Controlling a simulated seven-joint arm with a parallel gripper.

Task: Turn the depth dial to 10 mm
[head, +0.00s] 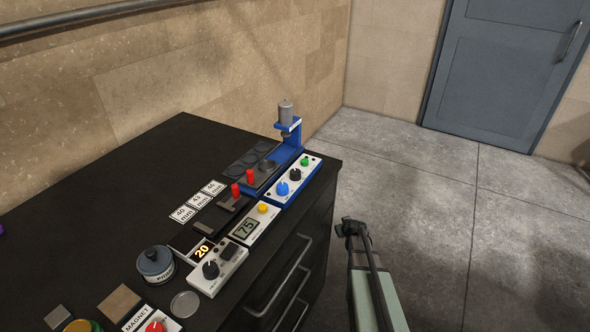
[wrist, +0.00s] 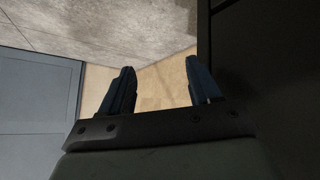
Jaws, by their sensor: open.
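A white box (head: 219,268) with a black knob (head: 211,270) stands near the front edge of the black cabinet top, beside an amber display reading 20 (head: 202,251). Farther back, a white-and-blue panel (head: 296,180) carries a blue knob (head: 282,188), a black knob (head: 295,174) and a green knob (head: 304,161). Dial markings are too small to read, so I cannot tell which knob is the depth dial. My gripper (head: 352,228) is open and empty, off the cabinet's right side. In the wrist view its two fingers (wrist: 160,68) stand apart with nothing between them.
A blue press (head: 289,138) stands at the back corner. Drawer handles (head: 291,277) project from the cabinet front. Floor to the right is clear.

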